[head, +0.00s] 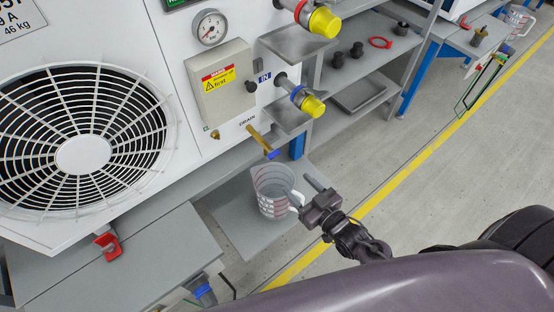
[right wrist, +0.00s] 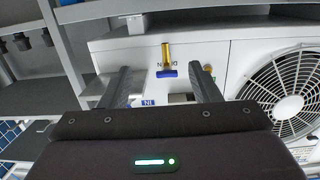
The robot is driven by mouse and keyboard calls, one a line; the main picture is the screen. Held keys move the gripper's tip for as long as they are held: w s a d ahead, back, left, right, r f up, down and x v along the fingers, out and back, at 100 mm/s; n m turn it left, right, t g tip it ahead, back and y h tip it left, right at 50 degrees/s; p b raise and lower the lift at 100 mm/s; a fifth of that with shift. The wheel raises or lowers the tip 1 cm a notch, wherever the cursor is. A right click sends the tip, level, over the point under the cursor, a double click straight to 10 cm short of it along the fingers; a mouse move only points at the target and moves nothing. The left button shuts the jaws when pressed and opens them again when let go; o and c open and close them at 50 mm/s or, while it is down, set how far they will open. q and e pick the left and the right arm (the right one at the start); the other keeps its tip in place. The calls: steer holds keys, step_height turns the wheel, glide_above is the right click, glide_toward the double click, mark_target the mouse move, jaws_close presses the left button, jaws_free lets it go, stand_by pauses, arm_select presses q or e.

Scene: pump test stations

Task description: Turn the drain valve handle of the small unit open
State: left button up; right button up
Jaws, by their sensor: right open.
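The drain valve is a brass piece (head: 258,136) under the DRAIN label on the small unit's white front. Its blue handle (head: 271,154) sits at the outer end. My right gripper (head: 303,188) is open and empty, below and right of the handle in the head view, beside a clear jug. In the right wrist view, the scene appears inverted. The blue handle (right wrist: 167,73) shows between the two spread fingers (right wrist: 160,80), beyond their tips, with the brass body (right wrist: 167,53) above it. The handle does not look touched. My left gripper is not in view.
The clear measuring jug (head: 270,193) with red marks stands on a grey shelf (head: 233,222) below the drain. Yellow-capped ports (head: 312,106) and a grey box (head: 221,82) with a warning label are above. A round fan grille (head: 82,150) is at left.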

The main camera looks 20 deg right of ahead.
mark_target(276, 156)
steer(key=shift+t+y, duration=0.5)
steer(key=w+a+r, duration=0.1)
steer(key=w, duration=0.1)
steer(key=w+a+r, duration=0.1)
steer(key=w, duration=0.1)
steer(key=w+a+r, duration=0.1)
steer(key=w+r, duration=0.1)
steer(key=shift+w, duration=0.3)
steer(key=shift+w+a, duration=0.2)
steer(key=shift+w, duration=0.5)
steer(key=c, duration=1)
steer(key=shift+n, duration=0.3)
